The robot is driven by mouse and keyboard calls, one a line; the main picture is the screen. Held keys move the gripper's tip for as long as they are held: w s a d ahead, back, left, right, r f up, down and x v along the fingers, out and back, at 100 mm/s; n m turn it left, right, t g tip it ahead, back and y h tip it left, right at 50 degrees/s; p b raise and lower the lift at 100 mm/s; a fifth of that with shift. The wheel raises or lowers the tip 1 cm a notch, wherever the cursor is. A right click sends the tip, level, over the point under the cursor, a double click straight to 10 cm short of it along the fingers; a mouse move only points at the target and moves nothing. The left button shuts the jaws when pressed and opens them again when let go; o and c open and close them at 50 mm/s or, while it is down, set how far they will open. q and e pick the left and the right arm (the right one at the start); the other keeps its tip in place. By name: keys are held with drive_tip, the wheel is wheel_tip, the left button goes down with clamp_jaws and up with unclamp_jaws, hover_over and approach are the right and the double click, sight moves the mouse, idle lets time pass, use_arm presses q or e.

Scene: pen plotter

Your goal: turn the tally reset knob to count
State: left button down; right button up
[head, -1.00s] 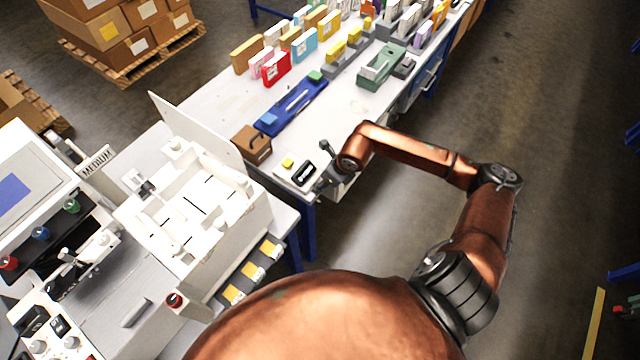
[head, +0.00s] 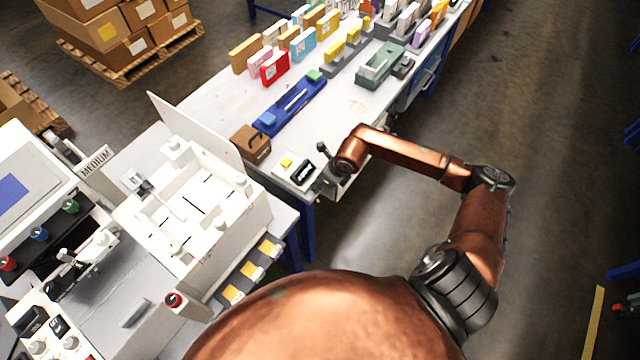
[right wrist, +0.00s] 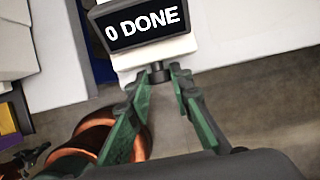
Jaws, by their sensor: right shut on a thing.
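The tally unit (head: 281,173) sits at the near corner of the white bench. Its dark display (head: 303,172) reads "0 DONE" in the right wrist view (right wrist: 146,22). The dark tally reset knob (right wrist: 158,68) sticks out from the face below the display. My right gripper (right wrist: 161,76) is shut on the knob, a fingertip on each side. In the head view my right gripper (head: 325,184) is small and partly hidden by its wrist. Any mark on the knob is hidden. My left gripper is not in view.
A brown box (head: 250,145) and a blue tray (head: 290,105) stand on the bench behind the tally unit. The white plotter machine (head: 190,205) stands at left. The floor right of the bench (head: 540,120) is clear.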

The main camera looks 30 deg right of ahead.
clamp_jaws()
drive_tip(key=shift+s+a+t+h, duration=0.15)
drive_tip(key=shift+t+h, duration=0.15)
drive_tip(key=shift+h, duration=0.5)
drive_tip(key=o, duration=1)
unclamp_jaws()
drive_tip(key=shift+c, duration=0.2)
drive_tip(key=v, duration=1.2)
